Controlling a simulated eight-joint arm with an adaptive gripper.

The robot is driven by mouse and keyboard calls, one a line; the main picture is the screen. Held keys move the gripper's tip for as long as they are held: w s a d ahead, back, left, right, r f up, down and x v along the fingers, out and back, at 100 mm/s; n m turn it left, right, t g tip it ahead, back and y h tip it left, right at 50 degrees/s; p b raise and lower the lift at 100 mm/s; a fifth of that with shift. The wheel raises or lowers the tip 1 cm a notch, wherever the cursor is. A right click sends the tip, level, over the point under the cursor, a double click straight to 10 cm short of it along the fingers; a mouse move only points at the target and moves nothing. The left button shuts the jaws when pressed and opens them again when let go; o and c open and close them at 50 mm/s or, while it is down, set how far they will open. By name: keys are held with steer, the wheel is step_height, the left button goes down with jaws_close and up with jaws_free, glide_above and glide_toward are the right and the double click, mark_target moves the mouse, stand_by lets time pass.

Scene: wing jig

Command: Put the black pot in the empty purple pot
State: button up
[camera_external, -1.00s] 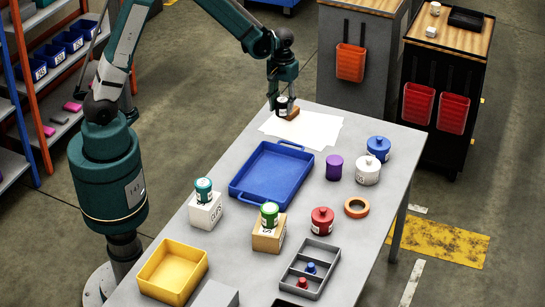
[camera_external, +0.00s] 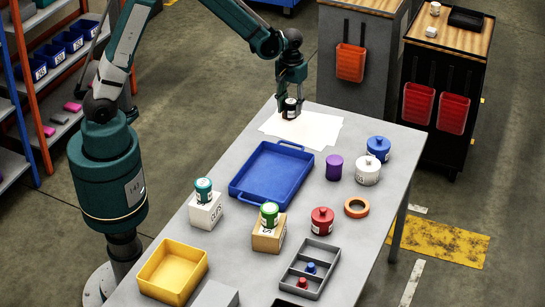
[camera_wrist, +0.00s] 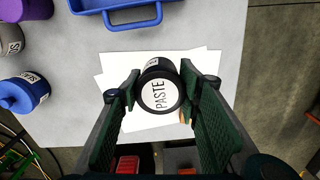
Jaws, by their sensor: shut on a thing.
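The black pot (camera_external: 290,110), with a white label reading PASTE (camera_wrist: 159,95), is between the two fingers of my gripper (camera_external: 290,97), which is shut on it. It is over the white paper at the far end of the table. In the wrist view my gripper (camera_wrist: 160,88) has a green finger on each side of the pot. The purple pot (camera_external: 334,168) stands right of the blue tray, apart from my gripper; its inside cannot be made out. It shows partly at the top left of the wrist view (camera_wrist: 36,8).
A blue tray (camera_external: 236,188) lies between my gripper and the table front. A white pot (camera_external: 367,172) and a blue pot (camera_external: 378,148) stand right of the purple pot. A red pot (camera_external: 322,222) and an orange tape ring (camera_external: 356,199) are nearer.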

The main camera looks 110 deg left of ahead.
steer(key=w+d+r+p, duration=0.1)
steer(key=w+d+r, duration=0.1)
steer(key=w+d, duration=0.3)
steer(key=w+d+r+p, duration=0.1)
steer(key=w+d+r, duration=0.2)
steer(key=w, duration=0.8)
steer(key=w+d+r+p, duration=0.1)
steer(key=w+d+r, duration=0.1)
steer(key=w+d, duration=0.4)
steer(key=shift+w+d+r+p, duration=0.2)
steer(key=shift+w+d+p, duration=0.2)
steer(key=shift+w, duration=0.65)
steer(key=shift+f, duration=0.1)
glide_above(335, 159)
steer(key=shift+f, duration=3.05)
steer(key=shift+f, duration=0.15)
steer(key=shift+f, duration=1.75)
steer(key=shift+d+f, duration=0.1)
